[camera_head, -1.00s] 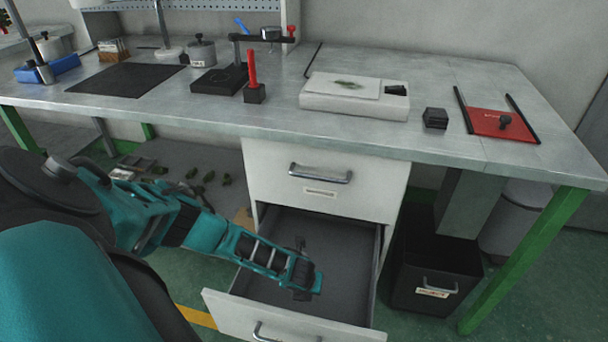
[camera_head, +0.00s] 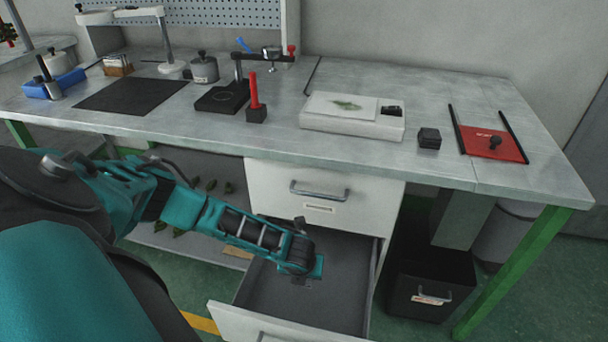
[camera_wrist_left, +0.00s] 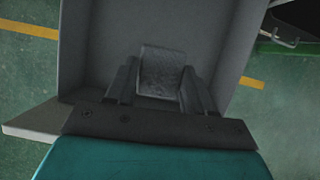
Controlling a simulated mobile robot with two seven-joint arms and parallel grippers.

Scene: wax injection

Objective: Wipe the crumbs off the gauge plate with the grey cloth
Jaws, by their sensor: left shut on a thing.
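My left gripper (camera_head: 304,280) is over the open lower drawer (camera_head: 345,285). In the left wrist view the left gripper (camera_wrist_left: 160,88) is shut on a grey, folded-looking piece, which appears to be the grey cloth (camera_wrist_left: 160,70). The drawer floor lies beyond it. In the head view the cloth is mostly hidden by the gripper. A pale plate (camera_head: 318,103), apparently the gauge plate, lies on a white block (camera_head: 350,125) on the bench. A greenish patch of crumbs (camera_head: 347,104) is on it. My right gripper is not in view.
The bench edge (camera_head: 300,151) and closed upper drawer (camera_head: 325,192) stand above the open drawer. A red stick in a black holder (camera_head: 256,115) is left of the white block. A black cube (camera_head: 429,138) and red tray (camera_head: 488,146) are on its right.

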